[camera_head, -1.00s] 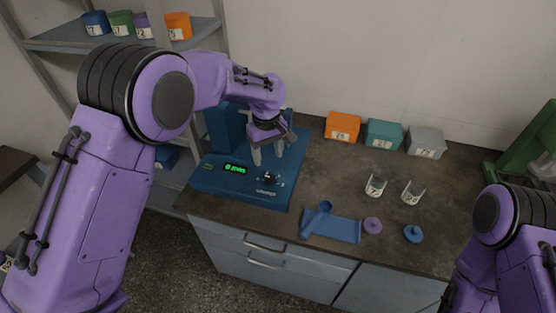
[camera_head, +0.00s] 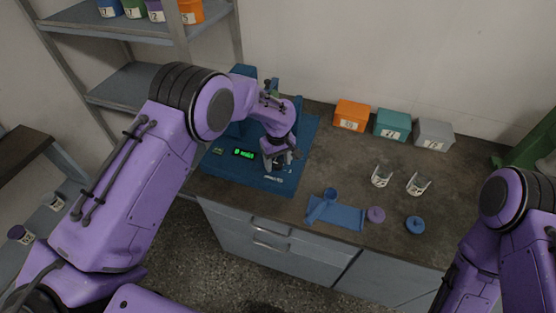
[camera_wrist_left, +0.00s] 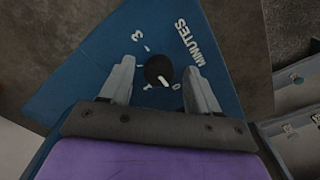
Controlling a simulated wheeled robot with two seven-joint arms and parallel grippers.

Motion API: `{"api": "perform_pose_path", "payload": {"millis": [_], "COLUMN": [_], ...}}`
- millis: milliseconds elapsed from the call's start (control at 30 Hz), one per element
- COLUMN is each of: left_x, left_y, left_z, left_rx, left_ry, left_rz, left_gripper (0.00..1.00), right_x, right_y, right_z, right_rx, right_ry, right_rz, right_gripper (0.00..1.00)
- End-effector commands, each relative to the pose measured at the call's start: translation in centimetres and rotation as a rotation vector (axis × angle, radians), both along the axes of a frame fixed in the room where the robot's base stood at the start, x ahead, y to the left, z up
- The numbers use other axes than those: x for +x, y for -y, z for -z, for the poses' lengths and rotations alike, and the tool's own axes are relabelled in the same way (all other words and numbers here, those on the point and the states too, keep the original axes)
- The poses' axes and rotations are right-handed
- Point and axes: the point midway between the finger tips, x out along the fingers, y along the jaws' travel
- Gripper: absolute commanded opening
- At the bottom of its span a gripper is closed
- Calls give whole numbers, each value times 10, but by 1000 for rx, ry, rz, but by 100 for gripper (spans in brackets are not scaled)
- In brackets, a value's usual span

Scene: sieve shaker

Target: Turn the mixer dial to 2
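The blue mixer (camera_head: 222,170) stands at the left end of the counter, with a lit green display (camera_head: 243,154) on its top face. Its black dial (camera_wrist_left: 158,69) shows in the left wrist view between my left gripper's fingers, with a white pointer mark aimed toward the lower right, between the 1 and the 0. The word MINUTES and a 3 are readable; the 2 is not clear. My left gripper (camera_wrist_left: 159,82) is open, one finger on each side of the dial, with gaps visible. In the head view the left gripper (camera_head: 279,165) covers the dial. My right gripper is out of view.
Orange (camera_head: 351,115), teal (camera_head: 391,125) and grey (camera_head: 433,134) boxes stand along the wall. Two clear containers (camera_head: 381,176), a blue scoop-like piece (camera_head: 322,206), a blue tray (camera_head: 345,217), a purple lid (camera_head: 376,214) and a blue lid (camera_head: 415,225) lie on the counter to the right.

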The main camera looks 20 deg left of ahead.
Motion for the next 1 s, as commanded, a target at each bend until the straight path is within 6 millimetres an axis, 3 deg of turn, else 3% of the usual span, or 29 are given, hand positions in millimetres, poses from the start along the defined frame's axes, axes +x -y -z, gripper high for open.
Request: {"api": "perform_pose_path", "payload": {"millis": [33, 167, 567, 1000], "left_x": [0, 0, 0, 0], "left_y": [0, 0, -1, 0], "left_z": [0, 0, 0, 0], "left_rx": [0, 0, -1, 0], "left_ry": [0, 0, 0, 0], "left_rz": [0, -1, 54, 399], "left_gripper": [48, 6, 5, 5], "right_x": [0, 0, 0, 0], "right_y": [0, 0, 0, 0], "right_z": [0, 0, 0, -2], "right_rx": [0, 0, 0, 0], "right_ry": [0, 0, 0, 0], "right_rz": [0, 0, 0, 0], "right_gripper": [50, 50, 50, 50]}}
